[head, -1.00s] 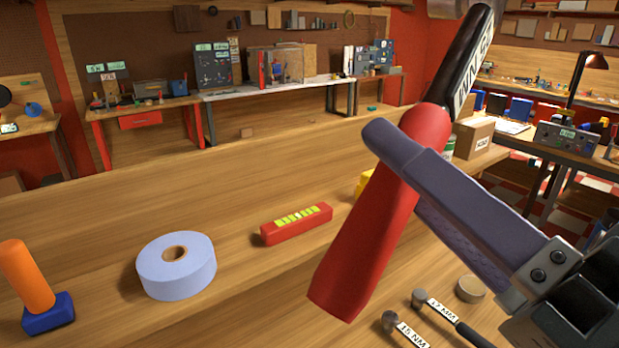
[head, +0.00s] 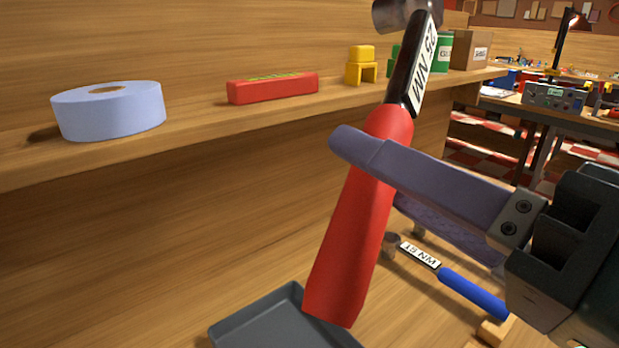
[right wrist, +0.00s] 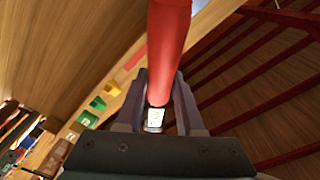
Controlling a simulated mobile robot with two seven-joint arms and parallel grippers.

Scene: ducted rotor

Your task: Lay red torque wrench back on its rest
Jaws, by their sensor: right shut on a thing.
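The red torque wrench (head: 352,235) has a red handle, a black shaft with a white 25 NM label and a grey head at the top. My right gripper (head: 375,165) is shut on the upper part of its red handle and holds it steeply tilted, in the air in front of the shelf. In the right wrist view the red wrench (right wrist: 168,45) runs up between the two fingers. A blue-handled wrench (head: 470,290) with a white label lies lower right, its left end partly near my fingers. I cannot make out the red wrench's rest. My left gripper is not in view.
A dark grey tray (head: 255,318) lies below the red handle. A shelf holds a pale blue tape roll (head: 108,112), a red level (head: 272,89), a yellow block (head: 360,68), green cans and a cardboard box (head: 470,50). A wooden block (head: 494,332) is at lower right.

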